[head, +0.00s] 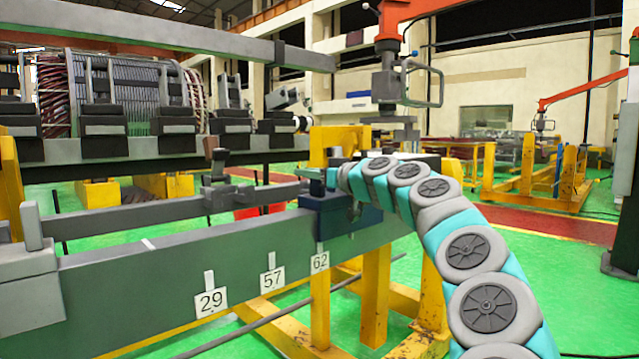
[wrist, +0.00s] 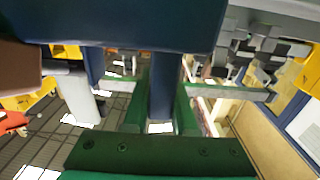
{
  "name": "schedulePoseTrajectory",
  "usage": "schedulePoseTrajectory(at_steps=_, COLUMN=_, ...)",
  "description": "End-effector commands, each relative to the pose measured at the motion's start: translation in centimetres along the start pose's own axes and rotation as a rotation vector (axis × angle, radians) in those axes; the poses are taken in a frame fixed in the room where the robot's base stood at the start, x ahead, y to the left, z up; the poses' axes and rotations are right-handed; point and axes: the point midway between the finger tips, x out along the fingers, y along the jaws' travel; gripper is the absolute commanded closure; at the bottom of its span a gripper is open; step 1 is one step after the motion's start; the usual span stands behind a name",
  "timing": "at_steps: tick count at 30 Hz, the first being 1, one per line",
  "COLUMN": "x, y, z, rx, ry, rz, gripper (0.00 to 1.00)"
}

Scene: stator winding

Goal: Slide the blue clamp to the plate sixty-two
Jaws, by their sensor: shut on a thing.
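The blue clamp (head: 340,218) sits on the long grey beam, at its right part. The white plate sixty-two (head: 319,262) is on the beam's front face, just below the clamp's left part; the clamp's body reaches further right than the plate. My gripper (head: 334,178) is at the top of the clamp. In the wrist view, the green fingers of my gripper (wrist: 160,105) are shut on a dark blue upright part of the blue clamp (wrist: 130,22), whose wide body fills the top of the picture. The contact is partly hidden in the head view.
Plates 57 (head: 272,281) and 29 (head: 211,301) are further left on the grey beam (head: 130,285). A second grey bar (head: 150,212) runs behind it. Yellow supports (head: 376,290) stand below. A large wound coil (head: 125,90) is at the back left.

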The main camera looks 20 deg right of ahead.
Motion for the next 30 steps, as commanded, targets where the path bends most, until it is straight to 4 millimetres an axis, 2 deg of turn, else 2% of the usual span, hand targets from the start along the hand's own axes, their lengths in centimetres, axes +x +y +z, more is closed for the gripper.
schedulePoseTrajectory(at_steps=1, x=0.0, y=-1.5, z=0.7, rx=-0.002, ry=0.003, rz=-0.005, gripper=1.00)
schedulePoseTrajectory(at_steps=3, x=0.0, y=-3.3, z=0.5, rx=-0.004, ry=0.001, rz=-0.009, gripper=1.00)
schedulePoseTrajectory(at_steps=9, x=0.0, y=-7.5, z=0.3, rx=-0.004, ry=-0.001, rz=-0.007, gripper=1.00)
schedulePoseTrajectory(at_steps=12, x=-0.1, y=-8.8, z=0.1, rx=-0.003, ry=0.003, rz=-0.002, gripper=1.00)
schedulePoseTrajectory(at_steps=16, x=-0.1, y=-9.8, z=0.0, rx=-0.002, ry=0.002, rz=-0.002, gripper=1.00)
schedulePoseTrajectory(at_steps=25, x=-0.1, y=-9.8, z=-0.1, rx=-0.002, ry=0.003, rz=0.000, gripper=1.00)
schedulePoseTrajectory(at_steps=26, x=-0.1, y=-9.7, z=-0.1, rx=-0.002, ry=0.003, rz=0.000, gripper=0.73)
schedulePoseTrajectory(at_steps=30, x=0.0, y=-9.7, z=-0.1, rx=-0.002, ry=0.002, rz=0.000, gripper=0.57)
